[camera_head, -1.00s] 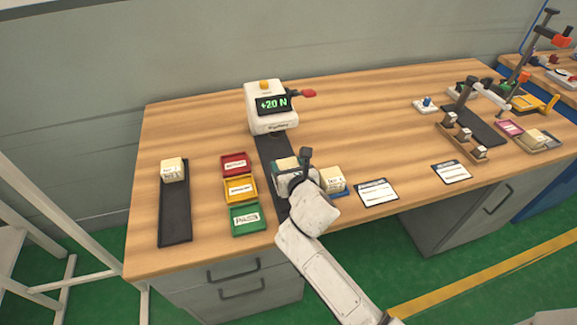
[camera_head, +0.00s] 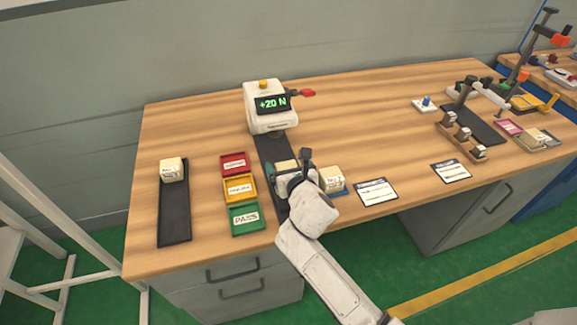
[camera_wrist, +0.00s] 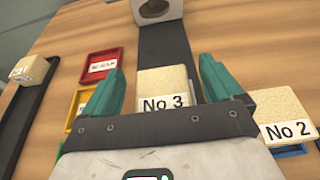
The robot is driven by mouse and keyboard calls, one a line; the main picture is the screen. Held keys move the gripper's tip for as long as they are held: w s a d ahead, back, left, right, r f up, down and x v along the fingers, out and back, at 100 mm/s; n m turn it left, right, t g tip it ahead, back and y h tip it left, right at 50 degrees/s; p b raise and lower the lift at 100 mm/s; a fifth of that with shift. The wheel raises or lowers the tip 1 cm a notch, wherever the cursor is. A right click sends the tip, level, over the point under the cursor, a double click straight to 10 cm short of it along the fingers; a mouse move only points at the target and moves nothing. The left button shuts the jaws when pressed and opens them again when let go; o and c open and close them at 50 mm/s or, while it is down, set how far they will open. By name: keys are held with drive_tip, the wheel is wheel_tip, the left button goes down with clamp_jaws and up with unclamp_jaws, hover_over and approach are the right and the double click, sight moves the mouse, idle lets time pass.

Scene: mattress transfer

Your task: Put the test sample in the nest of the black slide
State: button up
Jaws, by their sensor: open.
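A pale foam block marked No 3 (camera_wrist: 162,92) is on the black slide (camera_wrist: 165,45), in front of the white tester (camera_head: 265,108), whose display reads +20 N. My gripper (camera_head: 296,172) is over the slide with its teal fingers open, one on each side of the No 3 block in the wrist view (camera_wrist: 158,82). Gaps show between the fingers and the block. In the head view the No 3 block (camera_head: 286,165) is partly covered by my gripper. The nest cannot be made out beneath the block.
A block marked No 2 (camera_wrist: 284,110) sits on a blue tray (camera_head: 340,192) close to the right. Red (camera_head: 235,163), yellow (camera_head: 240,188) and green (camera_head: 246,217) trays stand left of the slide. Another block (camera_head: 173,169) is on a black strip (camera_head: 175,215) at far left.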

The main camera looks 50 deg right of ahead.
drive_tip(key=shift+s+f, duration=0.2)
drive_tip(key=shift+f, duration=0.15)
drive_tip(key=r+v, duration=0.1)
drive_tip(key=v, duration=1.1)
drive_tip(key=s+f+m+g, duration=0.1)
drive_tip(key=m, duration=0.1)
drive_tip(key=f+m, duration=0.1)
drive_tip(key=m, duration=0.1)
drive_tip(key=s+f+m+g, duration=0.1)
drive_tip(key=m, duration=0.1)
drive_tip(key=shift+s+d+f+m+g+y+p, duration=0.25)
drive_tip(key=shift+s+d+m+g+y+p, duration=0.05)
drive_tip(key=shift+m+y, duration=0.1)
drive_tip(key=s+a+f+m+g+y, duration=0.3)
drive_tip(key=s+m, duration=0.4)
drive_tip(key=m, duration=0.4)
drive_tip(key=s+a+f+m+g+y, duration=0.4)
drive_tip(key=s+a+f+m+g, duration=0.1)
drive_tip(key=m, duration=0.6)
drive_tip(key=shift+s+a+f+m, duration=0.4)
drive_tip(key=shift+s+a+f, duration=0.2)
drive_tip(key=shift+s+f, duration=0.35)
